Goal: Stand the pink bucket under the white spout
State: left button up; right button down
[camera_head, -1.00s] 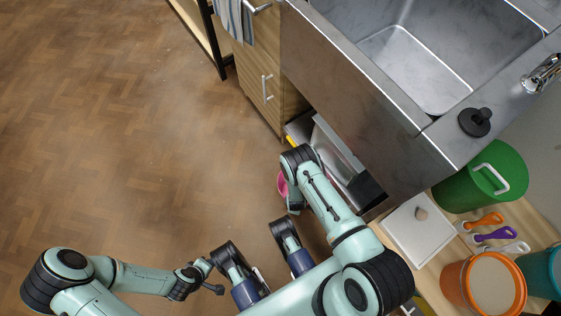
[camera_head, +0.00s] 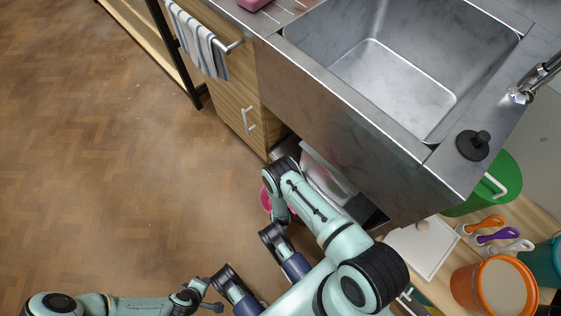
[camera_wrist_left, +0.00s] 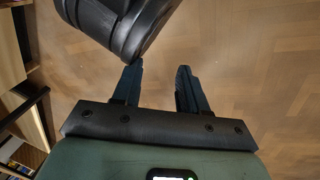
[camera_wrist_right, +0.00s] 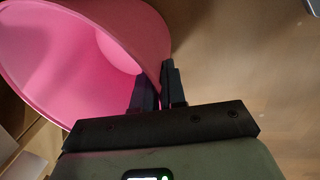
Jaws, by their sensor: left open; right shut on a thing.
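The pink bucket (camera_head: 265,198) shows in the head view as a small patch left of my right forearm, low beside the sink cabinet. In the right wrist view, the bucket (camera_wrist_right: 152,38) is large, with its open mouth facing left. My right gripper (camera_wrist_right: 167,75) is shut on its wall near the rim. In the head view my right arm covers most of the bucket. My left gripper (camera_wrist_left: 161,70) is open and empty above the floor, with a dark link of mine close by. I cannot make out a white spout in any view.
A steel sink (camera_head: 400,80) with a chrome tap (camera_head: 530,83) stands at the upper right. Below it, an open space holds a clear bin (camera_head: 325,175). A green bucket (camera_head: 490,185) and an orange tub (camera_head: 497,285) stand at the right. The wooden floor (camera_head: 110,170) at left is clear.

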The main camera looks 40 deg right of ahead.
pick_arm(q)
jog(key=shift+s+a, duration=0.1)
jog(key=shift+a, duration=0.05)
pick_arm(e)
jog(key=shift+r, duration=0.1)
jog(key=shift+a, duration=0.1)
jog(key=c, duration=1.2)
grip_release()
pick_arm(q)
jog(key=shift+s+f, duration=0.2)
jog(key=shift+s, duration=0.05)
notch_tip(320, 180, up, 7)
jog(key=d+p, duration=0.2)
jog(key=p, duration=0.2)
jog(key=shift+w+d+m+h+p, duration=0.3)
jog(key=shift+w+d, duration=0.05)
jog(key=shift+d, duration=0.05)
pick_arm(e)
notch_tip(320, 180, up, 12)
jog(key=s+a, duration=0.1)
jog(key=shift+s+a, duration=0.3)
jog(key=shift+s, duration=0.1)
